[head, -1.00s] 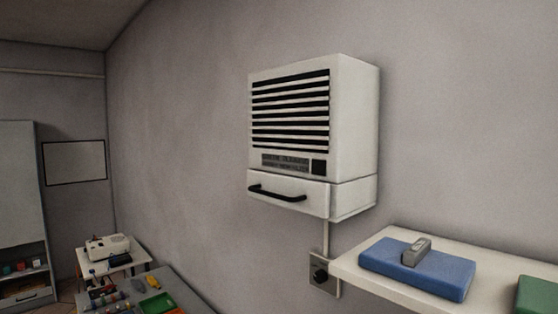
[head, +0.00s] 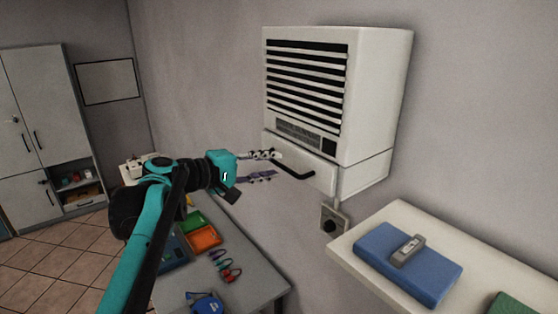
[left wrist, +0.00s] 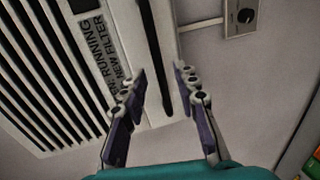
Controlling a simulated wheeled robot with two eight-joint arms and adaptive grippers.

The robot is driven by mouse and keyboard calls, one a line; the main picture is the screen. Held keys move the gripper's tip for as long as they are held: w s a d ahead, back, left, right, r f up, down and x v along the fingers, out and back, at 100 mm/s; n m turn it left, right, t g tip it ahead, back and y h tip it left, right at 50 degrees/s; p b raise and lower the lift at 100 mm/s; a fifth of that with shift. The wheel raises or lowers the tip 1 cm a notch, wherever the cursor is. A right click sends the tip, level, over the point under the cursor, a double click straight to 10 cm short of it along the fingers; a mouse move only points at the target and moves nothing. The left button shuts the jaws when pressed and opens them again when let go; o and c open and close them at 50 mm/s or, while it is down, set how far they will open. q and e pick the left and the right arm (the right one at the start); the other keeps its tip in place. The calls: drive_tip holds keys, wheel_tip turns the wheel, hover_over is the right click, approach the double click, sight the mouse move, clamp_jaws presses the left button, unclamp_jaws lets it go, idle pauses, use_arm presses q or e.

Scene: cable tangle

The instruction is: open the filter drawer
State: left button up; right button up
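The filter drawer (head: 322,168) is the bottom part of the white wall unit (head: 378,100), and its front looks flush with the unit. Its black bar handle (head: 301,176) runs across the front; it also shows as a dark bar in the left wrist view (left wrist: 152,45). My left gripper (head: 268,167) is at the left end of the handle in the head view. In the left wrist view my left gripper's fingers (left wrist: 160,78) are apart, with the handle lying between their lines. Contact cannot be told. My right gripper is in neither view.
A white shelf (head: 345,250) with a blue case (head: 400,262) juts out at the lower right. A wall socket box with a black knob (head: 332,220) sits below the unit. A grey table (head: 245,275) with trays and tools stands below my left arm.

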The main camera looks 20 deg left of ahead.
sight(279, 164)
use_arm(q)
drive_tip(key=x, duration=0.3)
drive_tip(key=shift+w+d, duration=0.1)
drive_tip(key=shift+w, duration=0.05)
clamp_jaws()
